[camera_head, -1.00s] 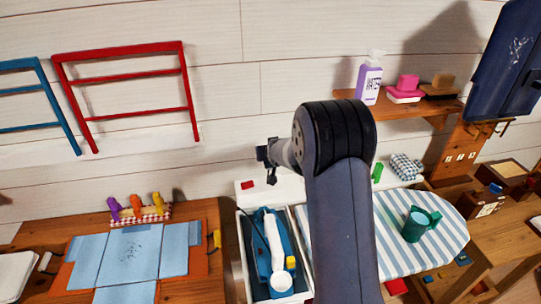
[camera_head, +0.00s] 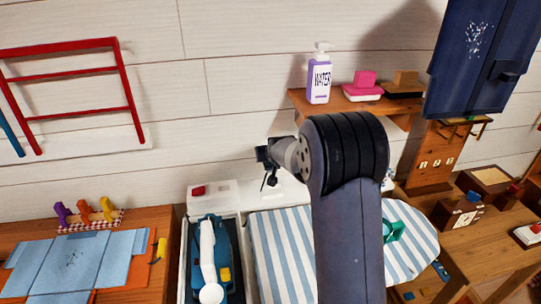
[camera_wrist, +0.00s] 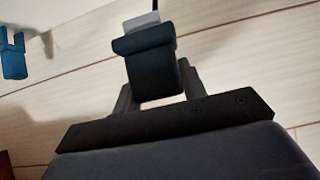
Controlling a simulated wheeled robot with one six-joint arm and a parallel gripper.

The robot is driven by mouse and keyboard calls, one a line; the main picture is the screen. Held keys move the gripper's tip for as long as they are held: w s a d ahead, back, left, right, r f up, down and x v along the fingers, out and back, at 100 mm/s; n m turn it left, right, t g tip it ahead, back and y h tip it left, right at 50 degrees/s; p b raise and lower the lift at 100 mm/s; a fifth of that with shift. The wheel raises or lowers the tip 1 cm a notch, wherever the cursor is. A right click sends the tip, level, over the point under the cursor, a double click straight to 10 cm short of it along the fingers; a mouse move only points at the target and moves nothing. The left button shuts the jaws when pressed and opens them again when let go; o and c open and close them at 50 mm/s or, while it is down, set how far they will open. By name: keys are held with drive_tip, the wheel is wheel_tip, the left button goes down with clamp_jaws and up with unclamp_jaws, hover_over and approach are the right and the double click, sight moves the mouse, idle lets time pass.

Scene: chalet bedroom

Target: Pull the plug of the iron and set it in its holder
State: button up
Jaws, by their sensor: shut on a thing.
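The iron (camera_head: 208,262), blue and white, stands in a narrow open tray (camera_head: 186,258) left of the striped ironing board (camera_head: 279,255). My gripper (camera_head: 266,158) is raised above the board's left part, in front of the white wall. In the wrist view my gripper (camera_wrist: 158,88) is shut on a dark block with a grey end, which looks like the plug (camera_wrist: 148,55). In the head view the plug is too small to tell apart from the fingers. I cannot make out its holder for certain.
A blue cabinet (camera_head: 480,60) hangs at upper right. A table with folded blue cloth (camera_head: 75,258) stands at left. A blue forked piece (camera_wrist: 13,56) shows in the wrist view.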

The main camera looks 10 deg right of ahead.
drive_tip(key=shift+a+f, duration=0.1)
drive_tip(key=shift+f, duration=0.2)
drive_tip(key=shift+f+b, duration=1.6)
drive_tip(key=shift+f, duration=1.9)
drive_tip(key=shift+f+b, duration=0.85)
drive_tip(key=shift+b, duration=0.05)
drive_tip(key=shift+f+b, duration=0.2)
drive_tip(key=shift+b, duration=0.2)
drive_tip(key=o, duration=1.1)
drive_tip(key=shift+c, duration=0.2)
drive_tip(key=b+v, duration=0.1)
drive_tip(key=v, duration=0.9)
drive_tip(key=shift+s+r, duration=0.2)
drive_tip(key=shift+s, duration=0.1)
drive_tip(key=shift+p+x, duration=0.6)
drive_tip(key=shift+x, duration=4.75)
